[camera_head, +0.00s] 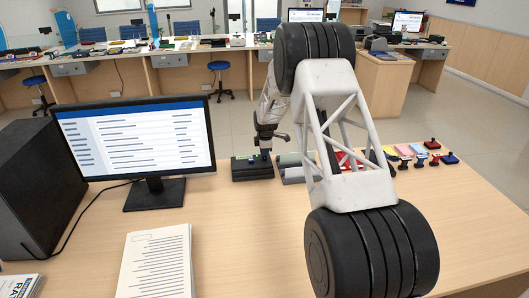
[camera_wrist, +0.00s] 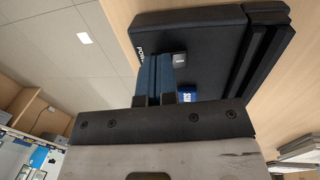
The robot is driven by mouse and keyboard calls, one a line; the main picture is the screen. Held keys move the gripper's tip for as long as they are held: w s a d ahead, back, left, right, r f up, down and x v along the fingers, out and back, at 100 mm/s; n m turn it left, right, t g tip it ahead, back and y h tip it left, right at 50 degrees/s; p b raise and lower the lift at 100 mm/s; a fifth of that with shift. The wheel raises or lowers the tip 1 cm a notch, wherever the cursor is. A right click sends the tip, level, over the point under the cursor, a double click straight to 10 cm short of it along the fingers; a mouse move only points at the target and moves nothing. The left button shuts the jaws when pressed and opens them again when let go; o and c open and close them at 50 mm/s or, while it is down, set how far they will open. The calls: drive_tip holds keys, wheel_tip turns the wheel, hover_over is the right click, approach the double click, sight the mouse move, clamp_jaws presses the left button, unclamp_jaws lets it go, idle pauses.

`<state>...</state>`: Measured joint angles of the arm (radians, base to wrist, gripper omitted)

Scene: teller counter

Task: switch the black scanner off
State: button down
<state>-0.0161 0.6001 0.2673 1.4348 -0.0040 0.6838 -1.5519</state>
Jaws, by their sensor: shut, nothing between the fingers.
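The black scanner (camera_head: 245,173) lies on the counter to the right of the monitor. In the wrist view the black scanner (camera_wrist: 215,38) fills the upper right, with white lettering along its left edge, partly cut off by my fingers. A small grey switch-like part (camera_wrist: 180,58) shows on its face beside the fingertips; I cannot tell its position. A blue label (camera_wrist: 187,95) is partly hidden. My gripper (camera_head: 265,154) points down at the scanner. In the wrist view my gripper (camera_wrist: 158,58) is shut and empty, its fingertips close over the scanner; contact cannot be told.
A grey device (camera_head: 292,173) sits right of the scanner, partly behind my arm. Several stamps and pads (camera_head: 425,153) lie farther right. A monitor (camera_head: 135,140), a dark computer case (camera_head: 38,185) and a printed paper stack (camera_head: 157,262) are left.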

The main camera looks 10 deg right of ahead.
sight(265, 158)
drive_tip(key=shift+w+f, duration=0.1)
drive_tip(key=shift+f, duration=0.05)
drive_tip(key=shift+w+f+g, duration=0.1)
drive_tip(key=shift+f+g, duration=0.2)
drive_tip(key=shift+g, duration=0.3)
drive_tip(key=shift+f, duration=0.15)
drive_tip(key=shift+s+f, duration=0.15)
drive_tip(key=shift+s, duration=0.15)
drive_tip(key=shift+s+f, duration=0.1)
drive_tip(key=shift+s, duration=0.7)
wheel_tip(265, 158, up, 15)
drive_tip(key=shift+r, duration=0.2)
